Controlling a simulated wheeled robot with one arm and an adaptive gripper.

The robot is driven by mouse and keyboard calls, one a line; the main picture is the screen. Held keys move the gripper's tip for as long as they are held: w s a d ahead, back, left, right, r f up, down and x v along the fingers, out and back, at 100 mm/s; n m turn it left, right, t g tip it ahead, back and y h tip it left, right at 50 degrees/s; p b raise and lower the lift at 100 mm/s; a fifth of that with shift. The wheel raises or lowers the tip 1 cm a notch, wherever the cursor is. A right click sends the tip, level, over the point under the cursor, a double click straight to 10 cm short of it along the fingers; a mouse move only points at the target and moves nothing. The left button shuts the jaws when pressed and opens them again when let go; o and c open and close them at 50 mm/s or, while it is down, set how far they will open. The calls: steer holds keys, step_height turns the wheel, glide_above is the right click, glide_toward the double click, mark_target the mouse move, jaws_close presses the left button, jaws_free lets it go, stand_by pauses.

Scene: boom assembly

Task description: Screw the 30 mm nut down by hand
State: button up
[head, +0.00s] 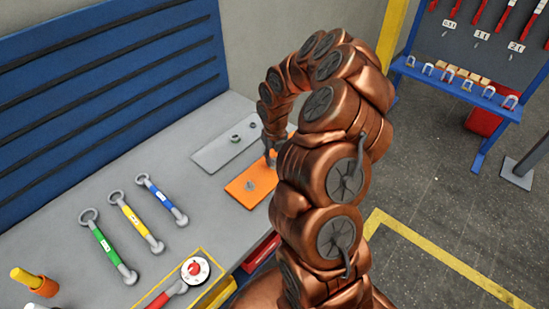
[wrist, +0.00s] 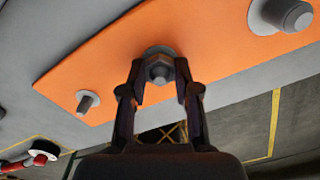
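The orange plate (head: 240,192) lies on the grey bench, with one bolt (head: 249,185) visible in the head view. In the wrist view the plate (wrist: 105,75) carries a small bare stud (wrist: 88,102) at left, a large bolt (wrist: 287,14) at the upper right, and a grey hex nut on a stud (wrist: 159,69) in the middle. My gripper (wrist: 160,75) has one finger on each side of this middle nut. Whether the fingers press on it or stand just clear is not clear. In the head view my gripper (head: 270,156) is low over the plate's far right part, partly hidden by my arm.
Behind the orange plate, a grey plate (head: 210,155) holds nuts. A torque wrench with a dial (head: 195,270) lies in front. A blue slatted panel (head: 110,80) stands behind.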

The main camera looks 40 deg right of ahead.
jaws_close()
steer(key=shift+f+m+b, duration=0.3)
steer(key=shift+m+b, duration=0.8)
steer(key=shift+b, duration=0.1)
steer(key=shift+m+b, duration=0.8)
steer(key=shift+m, duration=0.3)
steer(key=shift+r+m+b, duration=0.3)
steer(key=shift+m, duration=0.5)
steer(key=shift+f+m+b, duration=0.3)
steer(key=shift+m+b, duration=0.8)
steer(key=shift+b, duration=0.05)
steer(key=m+b, duration=0.2)
steer(key=m, duration=0.1)
steer(key=shift+r+m, duration=0.25)
steer(key=shift+m, duration=0.15)
